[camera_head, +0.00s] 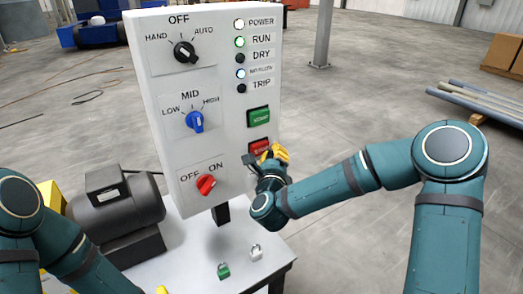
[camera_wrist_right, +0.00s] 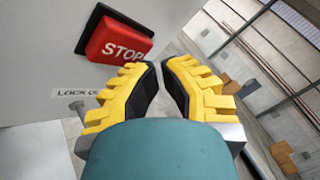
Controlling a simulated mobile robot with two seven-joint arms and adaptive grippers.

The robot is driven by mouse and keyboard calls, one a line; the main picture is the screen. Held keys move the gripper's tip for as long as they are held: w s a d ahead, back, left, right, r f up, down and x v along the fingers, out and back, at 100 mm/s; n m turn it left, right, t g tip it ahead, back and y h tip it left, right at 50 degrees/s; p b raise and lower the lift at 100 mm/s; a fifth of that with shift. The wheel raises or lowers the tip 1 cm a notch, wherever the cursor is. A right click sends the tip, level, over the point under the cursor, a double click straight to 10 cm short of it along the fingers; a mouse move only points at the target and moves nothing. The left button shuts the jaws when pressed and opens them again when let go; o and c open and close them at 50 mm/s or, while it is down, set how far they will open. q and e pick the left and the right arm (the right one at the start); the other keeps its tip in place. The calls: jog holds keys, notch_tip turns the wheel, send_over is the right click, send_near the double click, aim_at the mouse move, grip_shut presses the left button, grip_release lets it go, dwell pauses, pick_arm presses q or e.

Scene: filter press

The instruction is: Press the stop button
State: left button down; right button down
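The red stop button (camera_head: 260,147) is at the lower right of the grey control panel, below the green start button (camera_head: 258,116). In the right wrist view the stop button (camera_wrist_right: 118,42) is at upper left, its lettering readable. My right gripper (camera_head: 279,152) is close to the stop button's lower right side in the head view and partly covers it. In the wrist view the yellow fingers (camera_wrist_right: 160,66) nearly meet at the tips, empty, to the right of and below the button; no contact shows. The left gripper is mostly cut off; a yellow tip (camera_head: 162,290) shows at the bottom edge.
The panel (camera_head: 228,75) also holds a black knob (camera_head: 185,53), a blue knob (camera_head: 195,121) and a red knob (camera_head: 206,184). A motor (camera_head: 115,203) and green and white padlocks (camera_head: 223,270) are on the white table (camera_head: 190,265). Pipes (camera_head: 480,103) lie at right.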

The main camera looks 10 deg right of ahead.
jog(key=shift+w, duration=0.2)
jog(key=shift+w+a+b, duration=0.15)
jog(key=shift+w+b, duration=0.1)
jog(key=shift+b, duration=0.1)
jog(key=shift+w+a+b, duration=0.2)
jog(key=shift+w+b, duration=0.1)
jog(key=shift+w, duration=0.25)
dwell(1.0)
jog(key=shift+s, duration=0.1)
jog(key=shift+s+d, duration=0.35)
jog(key=shift+s, duration=0.55)
